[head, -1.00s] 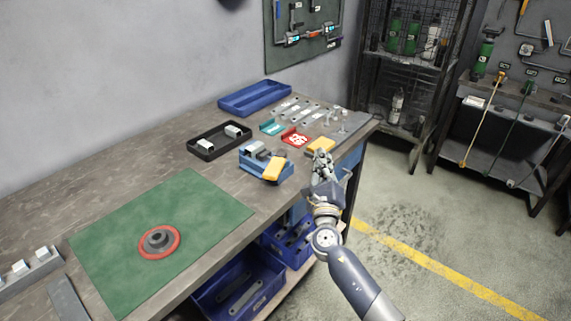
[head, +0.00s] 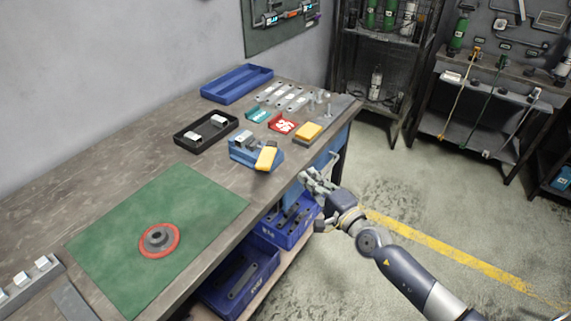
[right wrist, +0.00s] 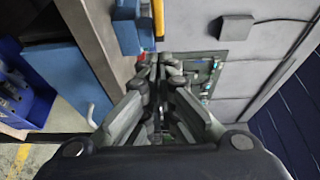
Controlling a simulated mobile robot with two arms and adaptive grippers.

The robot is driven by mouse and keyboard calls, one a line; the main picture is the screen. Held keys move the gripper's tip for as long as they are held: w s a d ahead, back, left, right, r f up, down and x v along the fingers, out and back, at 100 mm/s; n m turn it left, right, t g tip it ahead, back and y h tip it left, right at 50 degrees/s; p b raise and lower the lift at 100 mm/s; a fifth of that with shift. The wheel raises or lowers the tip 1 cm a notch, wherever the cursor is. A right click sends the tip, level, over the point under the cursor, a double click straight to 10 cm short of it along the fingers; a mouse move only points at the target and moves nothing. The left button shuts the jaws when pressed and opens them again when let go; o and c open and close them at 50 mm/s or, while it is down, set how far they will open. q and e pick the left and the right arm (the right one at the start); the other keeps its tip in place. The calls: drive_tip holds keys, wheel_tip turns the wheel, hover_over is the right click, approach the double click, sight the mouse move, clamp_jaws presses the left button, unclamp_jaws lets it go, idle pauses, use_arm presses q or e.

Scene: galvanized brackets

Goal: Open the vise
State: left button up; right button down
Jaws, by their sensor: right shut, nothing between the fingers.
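The vise (head: 243,153) is a small blue body with grey jaws, standing near the front edge of the workbench. Its yellow handle (head: 266,157) sits on its right side, tilted. My right gripper (head: 308,180) is off the bench's front edge, to the right of and apart from the vise. Its fingers are shut and empty. In the right wrist view the shut fingers (right wrist: 160,65) point toward the wall, with part of the blue vise (right wrist: 128,30) and its yellow handle (right wrist: 158,17) just beyond them to the upper left. My left gripper is not in view.
On the workbench (head: 95,185) lie a green mat (head: 200,205) with a red-rimmed disc, a black tray (head: 186,139), a blue tray (head: 237,84), a red bin (head: 282,124) and a yellow block (head: 308,132). Blue crates (head: 240,285) stand below. The floor at right is clear.

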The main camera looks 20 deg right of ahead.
approach(275, 154)
drive_tip(key=w+d, duration=0.2)
drive_tip(key=w, duration=0.1)
drive_tip(key=shift+w+a+f+p, duration=0.1)
drive_tip(key=shift+w+a+p, duration=0.2)
drive_tip(key=shift+a, duration=0.45)
drive_tip(key=shift+w+a+f+p, duration=0.15)
drive_tip(key=shift+w+a, duration=0.3)
drive_tip(key=shift+a, duration=0.35)
drive_tip(key=shift+r, duration=0.1)
